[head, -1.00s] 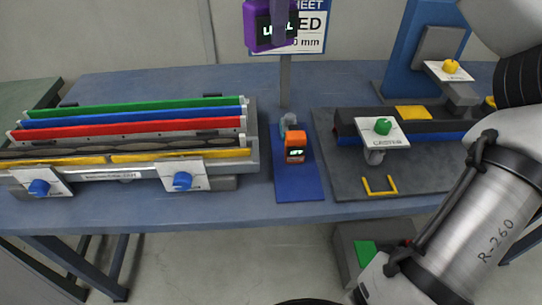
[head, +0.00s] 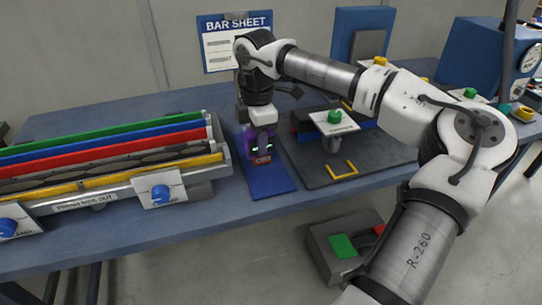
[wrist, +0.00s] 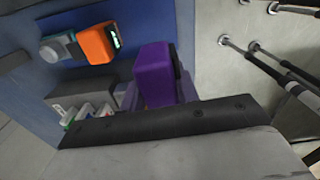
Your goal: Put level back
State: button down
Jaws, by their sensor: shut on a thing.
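The level, a purple block with a lit display, is in my gripper (head: 262,128). In the head view the purple level (head: 248,143) shows under the fingers, low over the blue mat (head: 272,186). In the wrist view the purple level (wrist: 155,75) stands out past the dark gripper edge (wrist: 165,120). An orange gauge (head: 262,160) with a green display is close to it; in the wrist view the orange gauge (wrist: 97,43) lies beside the level, apart from it. I cannot tell whether the level touches the mat. My fingertips are mostly hidden.
A rack of coloured bars (head: 110,150) stands left of the mat. A dark plate (head: 385,150) with a green-knobbed fixture (head: 334,117) is on the right. The mat's front half is clear.

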send_over(272, 185)
notch_tip(272, 185, down, 5)
jog(key=shift+m, duration=0.4)
jog(key=shift+a+f+b, duration=0.1)
jog(key=shift+f+b, duration=1.05)
jog(key=shift+f, duration=1.2)
jog(key=shift+f+b, duration=0.1)
jog(key=shift+b, duration=0.5)
jog(key=shift+f+b, duration=1.15)
jog(key=shift+b, duration=0.15)
jog(key=c, duration=1)
grip_release()
jog(key=shift+o, duration=0.2)
notch_tip(272, 185, up, 14)
jog(key=shift+f+b, duration=0.1)
jog(key=shift+b, duration=0.3)
